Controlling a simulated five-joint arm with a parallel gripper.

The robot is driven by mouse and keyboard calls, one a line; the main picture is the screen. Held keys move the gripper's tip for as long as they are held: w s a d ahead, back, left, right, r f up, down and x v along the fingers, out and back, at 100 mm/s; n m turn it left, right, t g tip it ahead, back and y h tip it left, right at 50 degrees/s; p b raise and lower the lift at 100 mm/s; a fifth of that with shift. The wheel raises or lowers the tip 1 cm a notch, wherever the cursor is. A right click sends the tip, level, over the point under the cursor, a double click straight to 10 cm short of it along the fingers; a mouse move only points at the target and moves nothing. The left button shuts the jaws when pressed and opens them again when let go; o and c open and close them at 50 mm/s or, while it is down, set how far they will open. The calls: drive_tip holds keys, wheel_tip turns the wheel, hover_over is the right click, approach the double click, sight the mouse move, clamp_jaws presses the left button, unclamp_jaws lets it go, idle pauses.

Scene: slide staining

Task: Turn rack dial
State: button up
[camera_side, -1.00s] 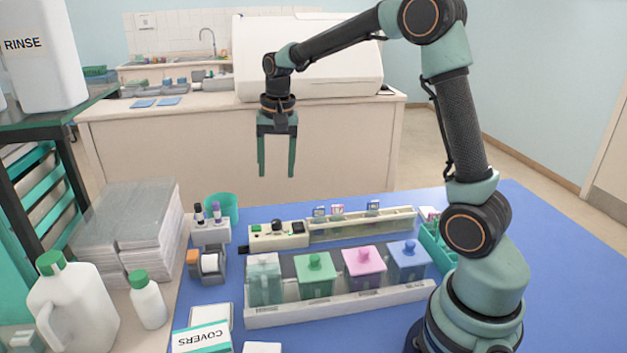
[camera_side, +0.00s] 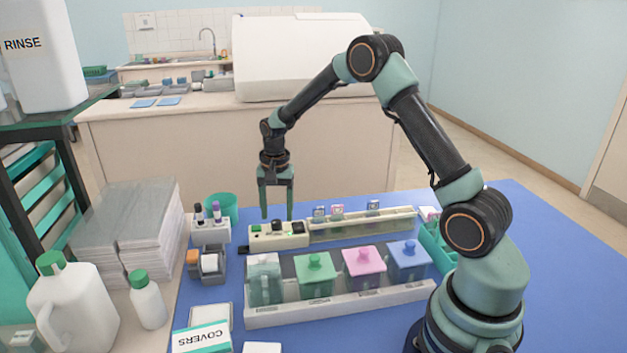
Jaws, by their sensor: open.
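The cream rack (camera_side: 350,229) stands on the blue mat, with a few slides upright along its channel. At its left end is a control block (camera_side: 256,238) with a green button (camera_side: 256,228), a dark dial (camera_side: 277,226) and a black part to the right. My gripper (camera_side: 277,217) points straight down over this block, fingers apart and empty. Its fingertips are just above or beside the dial, one on either side in this view. I cannot tell whether they touch the block.
Staining jars with green, pink and blue lids (camera_side: 363,262) stand in a white tray (camera_side: 340,306) in front of the rack. A vial holder (camera_side: 210,232) and teal cup (camera_side: 222,206) are to the left. A teal rack (camera_side: 437,247) is at the right.

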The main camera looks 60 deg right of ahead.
drive_tip(key=shift+f, duration=1.05)
clamp_jaws()
